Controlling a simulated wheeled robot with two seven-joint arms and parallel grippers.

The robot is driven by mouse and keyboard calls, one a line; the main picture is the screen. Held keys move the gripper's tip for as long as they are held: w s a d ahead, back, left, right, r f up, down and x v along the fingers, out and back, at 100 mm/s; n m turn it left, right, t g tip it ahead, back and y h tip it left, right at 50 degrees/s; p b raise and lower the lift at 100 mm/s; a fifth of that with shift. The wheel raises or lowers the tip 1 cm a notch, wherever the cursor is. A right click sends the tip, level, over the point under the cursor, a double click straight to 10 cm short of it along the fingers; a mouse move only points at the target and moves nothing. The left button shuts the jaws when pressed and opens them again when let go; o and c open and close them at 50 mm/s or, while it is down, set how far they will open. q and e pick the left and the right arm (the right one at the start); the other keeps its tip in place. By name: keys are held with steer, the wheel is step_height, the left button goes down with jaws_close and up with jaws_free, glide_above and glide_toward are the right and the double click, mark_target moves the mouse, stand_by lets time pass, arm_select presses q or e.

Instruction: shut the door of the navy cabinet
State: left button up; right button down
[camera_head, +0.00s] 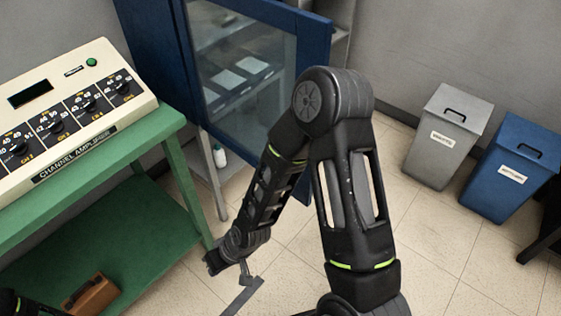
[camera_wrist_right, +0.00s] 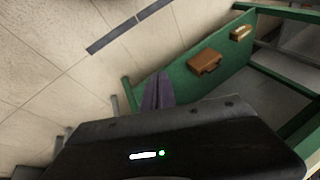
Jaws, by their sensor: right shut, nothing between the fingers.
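The navy cabinet (camera_head: 150,42) stands at the back, left of centre in the head view. Its door (camera_head: 310,55) has a navy frame around a glass pane, with shelves and pale items showing through the glass. Part of the door is behind my right arm, and I cannot tell how far it stands open. My right gripper (camera_head: 245,274) points down over the floor in front of the cabinet, apart from the door. Its fingers are shut and empty in the right wrist view (camera_wrist_right: 158,92).
A green bench (camera_head: 165,135) with a channel amplifier (camera_head: 65,110) stands at left. A brown case (camera_head: 92,294) lies on its lower shelf. A grey bin (camera_head: 447,135) and a blue bin (camera_head: 512,165) stand at right. A white bottle (camera_head: 220,156) is near the cabinet. Tiled floor is clear between.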

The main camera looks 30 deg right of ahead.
steer(key=w+d+r+n+t+h, duration=0.15)
steer(key=w+r+n, duration=0.25)
steer(key=r, duration=0.4)
steer(key=w+d+r+n+b, duration=0.1)
steer(key=w+d+r+n, duration=0.2)
steer(key=r, duration=0.5)
steer(key=w+d+r+n, duration=0.1)
steer(key=w+r+n, duration=0.35)
steer(key=r, duration=0.35)
steer(key=s+d+r+n+g+h, duration=0.3)
steer(key=s+d+r+n+h, duration=0.2)
steer(key=s+d+r+n, duration=0.6)
steer(key=shift+s+d+r+b, duration=0.3)
steer(key=shift+d+r, duration=0.3)
steer(key=shift+d, duration=0.25)
steer(key=shift+f+h, duration=0.1)
steer(key=shift+h, duration=0.15)
